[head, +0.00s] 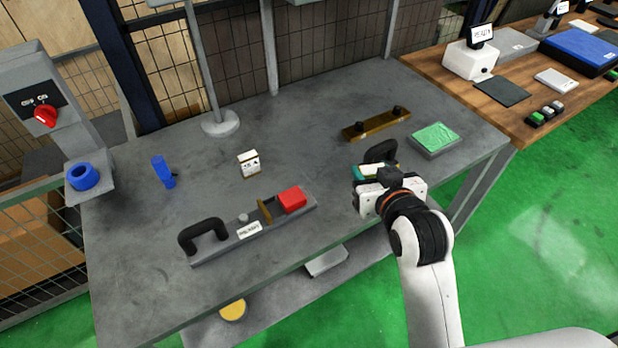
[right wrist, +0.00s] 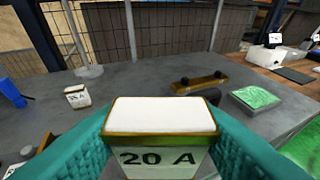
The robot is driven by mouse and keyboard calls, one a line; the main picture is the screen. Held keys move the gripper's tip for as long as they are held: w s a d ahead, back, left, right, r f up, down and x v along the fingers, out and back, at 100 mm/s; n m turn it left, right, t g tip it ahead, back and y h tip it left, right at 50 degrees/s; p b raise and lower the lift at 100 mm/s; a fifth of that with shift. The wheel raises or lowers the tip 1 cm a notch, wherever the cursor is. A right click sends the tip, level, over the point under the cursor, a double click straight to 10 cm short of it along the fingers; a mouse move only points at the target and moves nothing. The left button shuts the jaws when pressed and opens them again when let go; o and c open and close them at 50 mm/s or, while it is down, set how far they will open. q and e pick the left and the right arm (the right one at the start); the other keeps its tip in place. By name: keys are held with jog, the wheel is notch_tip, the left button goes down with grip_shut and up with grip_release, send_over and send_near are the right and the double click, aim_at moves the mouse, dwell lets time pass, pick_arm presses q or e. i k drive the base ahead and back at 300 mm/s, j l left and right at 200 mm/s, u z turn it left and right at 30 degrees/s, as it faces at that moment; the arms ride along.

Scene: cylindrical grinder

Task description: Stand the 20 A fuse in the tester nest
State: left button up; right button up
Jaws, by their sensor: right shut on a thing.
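My right gripper (head: 374,172), with teal fingers, is shut on the 20 A fuse (right wrist: 160,115). In the right wrist view the fuse is a block with a white top, a brass-coloured rim and "20 A" on its near face, held between both fingers. The gripper is above the right front part of the grey table. A grey bar device (head: 228,246) with a black handle, a brass upright and a red block lies left of it. I cannot tell for certain which part is the tester nest. My left gripper is out of view.
Another labelled white fuse (head: 249,163) stands mid-table. A brass bar with black knobs (head: 376,124) and a green-topped grey block (head: 434,138) are behind the gripper. A black handle (head: 381,151) is partly hidden by it. A blue object (head: 163,172) stands at left.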

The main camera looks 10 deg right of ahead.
aim_at(273, 211)
jog(key=l+u, duration=0.15)
jog(key=u, duration=0.3)
jog(key=l+u, duration=0.15)
jog(key=u, duration=0.3)
jog(key=l+u, duration=0.2)
jog(key=u, duration=0.25)
jog(key=l+u, duration=0.15)
jog(key=l, duration=0.35)
jog(key=k+l+u, duration=0.15)
jog(key=l, duration=0.3)
jog(key=l+u, duration=0.15)
jog(key=l, duration=0.35)
jog(key=k+l+u, duration=0.15)
jog(key=l, duration=0.3)
